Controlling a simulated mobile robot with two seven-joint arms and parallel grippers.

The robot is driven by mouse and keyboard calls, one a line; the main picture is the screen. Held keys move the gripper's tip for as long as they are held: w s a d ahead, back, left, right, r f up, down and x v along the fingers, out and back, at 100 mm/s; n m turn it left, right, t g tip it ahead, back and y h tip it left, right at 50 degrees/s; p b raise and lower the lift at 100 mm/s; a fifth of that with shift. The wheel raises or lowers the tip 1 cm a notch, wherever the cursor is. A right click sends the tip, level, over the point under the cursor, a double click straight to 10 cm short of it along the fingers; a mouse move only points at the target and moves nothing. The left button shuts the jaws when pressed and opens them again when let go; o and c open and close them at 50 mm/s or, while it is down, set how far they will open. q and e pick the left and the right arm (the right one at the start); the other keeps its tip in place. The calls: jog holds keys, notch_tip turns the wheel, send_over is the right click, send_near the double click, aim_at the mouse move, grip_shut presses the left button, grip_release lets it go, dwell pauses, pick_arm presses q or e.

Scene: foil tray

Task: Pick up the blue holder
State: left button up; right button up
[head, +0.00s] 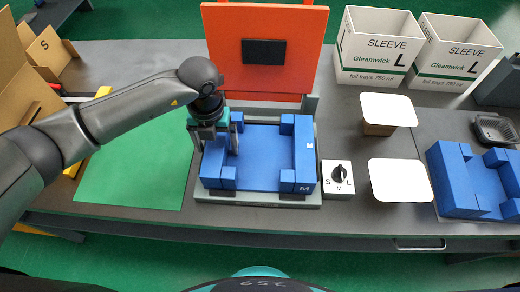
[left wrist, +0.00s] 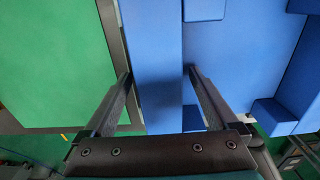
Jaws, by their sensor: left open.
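A blue holder (head: 262,160) marked M sits on a grey base plate, in front of an upright orange panel. It has raised walls and corner blocks around a flat floor. My left gripper (head: 215,150) is over its left wall, pointing down, with its jaws open. In the left wrist view the open fingers (left wrist: 159,72) stand on either side of that blue wall (left wrist: 154,40), with small gaps. I cannot tell how deep they reach. A second blue holder (head: 485,185) lies at the table's right end. My right gripper is not in view.
The orange panel (head: 302,50) stands behind the holder. A selector knob box (head: 338,178) marked S, M, L is close on its right. Two white-topped stacks (head: 400,180) (head: 388,110) stand further right, and sleeve boxes (head: 378,45) behind. A flat green mat (head: 130,175) lies left.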

pick_arm(q)
jog(key=shift+c, duration=0.2)
grip_shut()
dwell(0.6)
jog(key=shift+r, duration=0.1)
